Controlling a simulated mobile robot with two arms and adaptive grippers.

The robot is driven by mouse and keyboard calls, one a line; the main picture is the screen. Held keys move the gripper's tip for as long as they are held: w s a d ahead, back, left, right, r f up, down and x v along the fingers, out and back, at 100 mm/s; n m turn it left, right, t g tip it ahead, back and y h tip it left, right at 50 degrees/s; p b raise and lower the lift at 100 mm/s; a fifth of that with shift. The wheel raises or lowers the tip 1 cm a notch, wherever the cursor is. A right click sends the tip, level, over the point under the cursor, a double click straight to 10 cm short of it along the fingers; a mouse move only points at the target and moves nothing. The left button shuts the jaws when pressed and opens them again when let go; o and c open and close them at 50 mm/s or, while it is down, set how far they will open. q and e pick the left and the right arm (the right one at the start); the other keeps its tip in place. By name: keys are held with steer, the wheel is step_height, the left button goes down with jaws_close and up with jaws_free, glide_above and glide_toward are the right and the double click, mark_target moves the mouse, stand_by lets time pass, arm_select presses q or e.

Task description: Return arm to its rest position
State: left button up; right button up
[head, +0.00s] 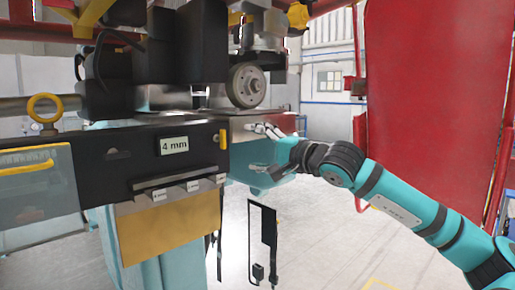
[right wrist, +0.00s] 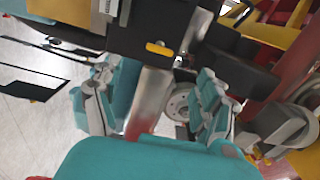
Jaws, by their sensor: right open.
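My right arm, teal with dark joints, comes in from the right in the head view. Its gripper (head: 265,131) is open in front of the machine's steel block (head: 262,120), just below the grey wheel (head: 246,86). In the right wrist view the two jointed fingers of my right gripper (right wrist: 153,98) stand wide apart. I see nothing held between them. The wheel (right wrist: 180,104) shows behind them, partly hidden by the right finger. I cannot tell whether the fingers touch the machine. My left gripper is not in view.
The machine has a dark front panel with a "4 mm" label (head: 174,145), small drawers (head: 173,195) and a yellow ring (head: 45,108). A large red panel (head: 440,90) stands behind my right arm.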

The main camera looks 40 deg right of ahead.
stand_by(0.4)
